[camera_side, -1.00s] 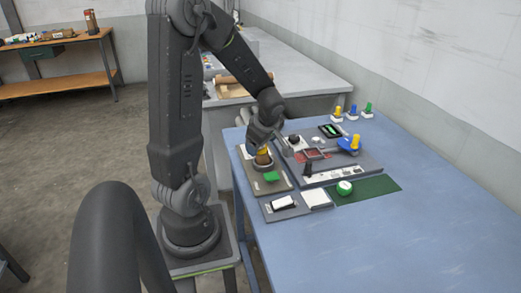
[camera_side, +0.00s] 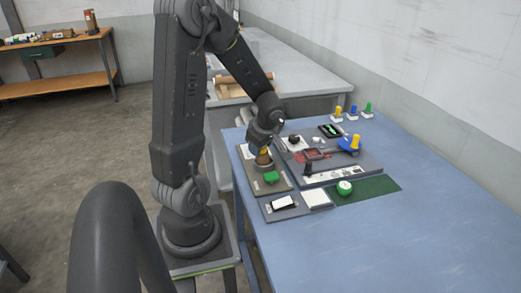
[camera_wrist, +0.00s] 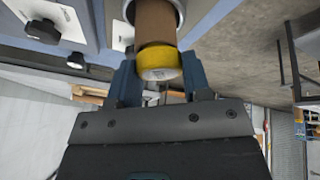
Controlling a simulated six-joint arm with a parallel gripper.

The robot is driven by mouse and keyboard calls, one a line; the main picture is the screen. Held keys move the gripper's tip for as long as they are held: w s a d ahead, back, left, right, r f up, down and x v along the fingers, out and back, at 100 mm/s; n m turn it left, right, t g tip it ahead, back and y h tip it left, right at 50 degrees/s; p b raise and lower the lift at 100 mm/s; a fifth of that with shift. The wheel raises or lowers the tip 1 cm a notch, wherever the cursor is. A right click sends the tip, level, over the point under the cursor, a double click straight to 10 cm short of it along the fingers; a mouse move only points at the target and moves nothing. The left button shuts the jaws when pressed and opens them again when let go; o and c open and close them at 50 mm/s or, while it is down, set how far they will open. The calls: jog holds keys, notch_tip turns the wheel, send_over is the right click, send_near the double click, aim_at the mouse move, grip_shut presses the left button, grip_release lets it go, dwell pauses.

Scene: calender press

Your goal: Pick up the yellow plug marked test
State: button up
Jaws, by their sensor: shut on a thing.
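The yellow plug (camera_wrist: 158,62) has a yellow cap on a brown cylindrical body (camera_wrist: 155,22). Faint marks show on its cap face, but I cannot read them. In the wrist view my gripper (camera_wrist: 160,82) has its blue fingers on both sides of the plug, shut on it. The brown body reaches into a metal ring (camera_wrist: 181,12). In the side view my gripper (camera_side: 264,146) is over the plug at the tan panel (camera_side: 246,157) and hides most of the yellow cap. The plug's far end is hidden.
A grey panel (camera_side: 372,165) with a yellow knob (camera_side: 356,142) lies to the right. Small yellow, blue and green pieces stand at the back. The blue table's (camera_side: 370,240) front right is clear.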

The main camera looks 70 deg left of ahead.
notch_tip(320, 180, up, 9)
jog(key=shift+w+a+f+m+g+h, duration=0.1)
jog(key=shift+w+f+g, duration=0.2)
jog(key=shift+f, duration=0.7)
jog(key=shift+w+a+f+m+g+h, duration=0.1)
jog(key=shift+w+f+g, duration=0.2)
jog(key=shift+f, duration=0.7)
jog(key=shift+w+a+f+m+g+h, duration=0.15)
jog(key=shift+f+g, duration=0.25)
jog(key=shift+f, duration=0.6)
jog(key=shift+d, duration=0.1)
jog(key=shift+f, duration=0.2)
jog(key=shift+f, duration=0.55)
jog(key=shift+f, duration=0.65)
dwell(0.4)
jog(key=o, duration=1.5)
